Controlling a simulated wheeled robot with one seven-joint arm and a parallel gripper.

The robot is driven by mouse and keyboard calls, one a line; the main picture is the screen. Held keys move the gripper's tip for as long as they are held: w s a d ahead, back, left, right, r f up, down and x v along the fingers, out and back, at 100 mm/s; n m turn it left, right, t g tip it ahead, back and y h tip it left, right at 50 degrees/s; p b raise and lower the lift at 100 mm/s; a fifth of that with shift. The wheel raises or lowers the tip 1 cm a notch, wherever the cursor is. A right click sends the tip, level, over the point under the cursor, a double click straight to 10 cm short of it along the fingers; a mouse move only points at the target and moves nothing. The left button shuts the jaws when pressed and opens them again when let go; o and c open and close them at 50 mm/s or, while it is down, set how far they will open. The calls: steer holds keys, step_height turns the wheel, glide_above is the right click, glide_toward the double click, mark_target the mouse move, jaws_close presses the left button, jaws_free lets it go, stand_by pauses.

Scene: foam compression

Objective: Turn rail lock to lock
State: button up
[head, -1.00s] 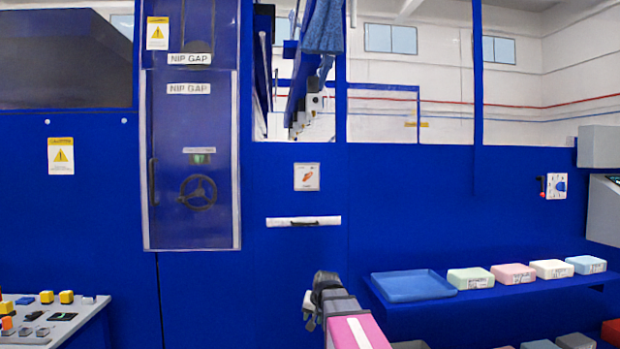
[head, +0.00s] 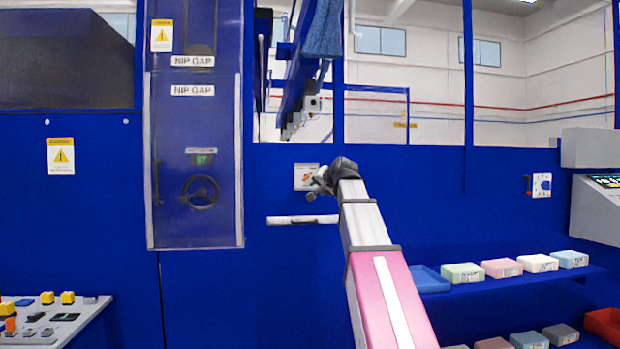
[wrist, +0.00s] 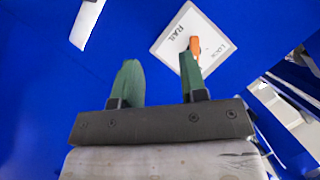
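The rail lock is a small white plate with an orange lever on the blue wall. In the head view the plate (head: 301,171) is partly hidden by my gripper (head: 318,184). In the wrist view the tilted plate (wrist: 218,50) reads RAIL and LOCK, and the orange lever (wrist: 194,45) shows near its middle. My gripper (wrist: 159,67) is open, its two green fingers apart with nothing between them. The right finger overlaps the plate and its tip lies right by the lever; I cannot tell whether they touch. The left finger is over bare blue wall.
A NIP GAP door (head: 173,125) with a handwheel stands at left. A shelf with a blue tray (head: 432,284) and several foam blocks is at lower right.

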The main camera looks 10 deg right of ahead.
steer(key=t, duration=0.1)
glide_toward(309, 176)
steer(key=x, duration=1)
steer(key=shift+r, duration=0.1)
jaws_close()
